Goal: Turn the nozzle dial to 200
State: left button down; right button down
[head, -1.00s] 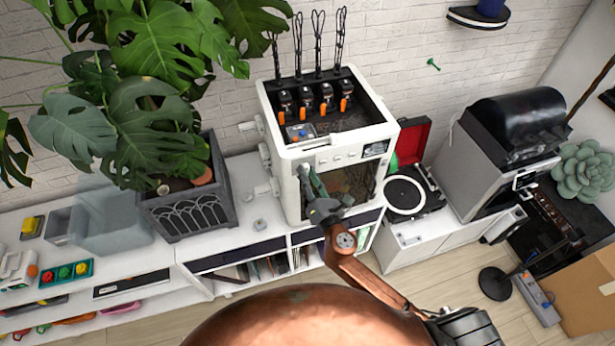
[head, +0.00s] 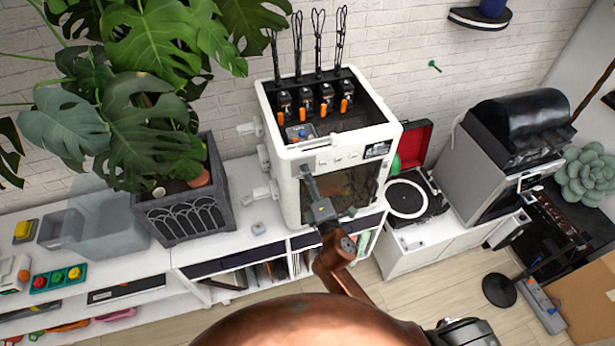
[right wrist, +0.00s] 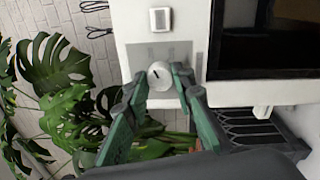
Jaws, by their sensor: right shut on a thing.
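The white printer (head: 292,197) stands on the white cabinet, with a screen and several small buttons along its upper front edge. In the right wrist view the round, pale nozzle dial (right wrist: 160,74) sits on a grey patch of the white front panel. Its scale is too small to read. My right gripper (right wrist: 161,79) is shut on the dial, with one green finger on each side of it. In the head view the same gripper (head: 306,173) reaches the printer's front left and hides the dial. My left gripper is in neither view.
A large potted plant (head: 182,217) stands left of the printer. A turntable (head: 406,199) with a red lid is to its right. A dark window (right wrist: 265,40) lies right of the dial in the wrist view. A small grey block (head: 258,228) lies on the cabinet.

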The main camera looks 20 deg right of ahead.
jog(key=shift+m, duration=0.3)
jog(key=c, duration=1.6)
grip_release()
jog(key=s, duration=1.2)
jog(key=shift+d+f, duration=0.35)
jog(key=shift+f, duration=0.1)
